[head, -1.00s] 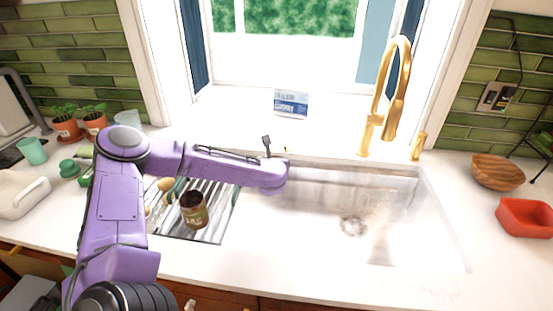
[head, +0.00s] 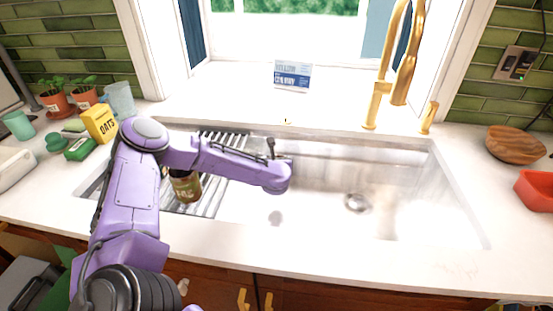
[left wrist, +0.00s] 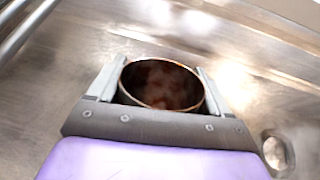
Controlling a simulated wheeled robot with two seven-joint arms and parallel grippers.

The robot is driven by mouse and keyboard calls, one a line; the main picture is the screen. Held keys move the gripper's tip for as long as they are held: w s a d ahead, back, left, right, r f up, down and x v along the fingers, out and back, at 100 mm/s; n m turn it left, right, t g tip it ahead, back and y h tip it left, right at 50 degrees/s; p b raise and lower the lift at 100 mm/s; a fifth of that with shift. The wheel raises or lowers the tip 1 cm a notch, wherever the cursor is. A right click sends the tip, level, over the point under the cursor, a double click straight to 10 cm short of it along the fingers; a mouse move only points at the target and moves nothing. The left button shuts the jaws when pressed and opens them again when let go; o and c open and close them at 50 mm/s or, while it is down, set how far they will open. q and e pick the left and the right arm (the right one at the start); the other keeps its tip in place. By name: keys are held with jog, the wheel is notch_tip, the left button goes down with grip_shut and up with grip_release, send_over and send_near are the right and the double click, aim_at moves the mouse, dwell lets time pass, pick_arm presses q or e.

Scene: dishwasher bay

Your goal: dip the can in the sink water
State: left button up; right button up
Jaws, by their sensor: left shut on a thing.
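My left gripper (left wrist: 162,66) is shut on an open-topped can (left wrist: 160,88) with dark brown residue inside. The fingers clasp its two sides, and I look down into it. In the head view my left wrist is over the sink (head: 420,190), between the drain and the rack. The wrist hides its fingers and the held can there. The drain (head: 356,203) is to the right; it also shows in the left wrist view (left wrist: 276,150). I cannot make out a water surface or whether the can touches water. My right gripper is out of view.
A brown-and-green container (head: 186,188) stands on the drying rack (head: 226,170) left of the basin. A gold faucet (head: 378,105) rises at the back. A yellow oats box (head: 100,123) is at left. A wooden bowl (head: 514,146) and red bowl (head: 536,190) are at right.

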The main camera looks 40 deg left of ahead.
pick_arm(q)
jog(key=shift+f+b, duration=2.8)
jog(key=shift+f, duration=1.95)
notch_tip(320, 180, up, 26)
jog(key=p, duration=1.6)
jog(key=shift+p, duration=0.4)
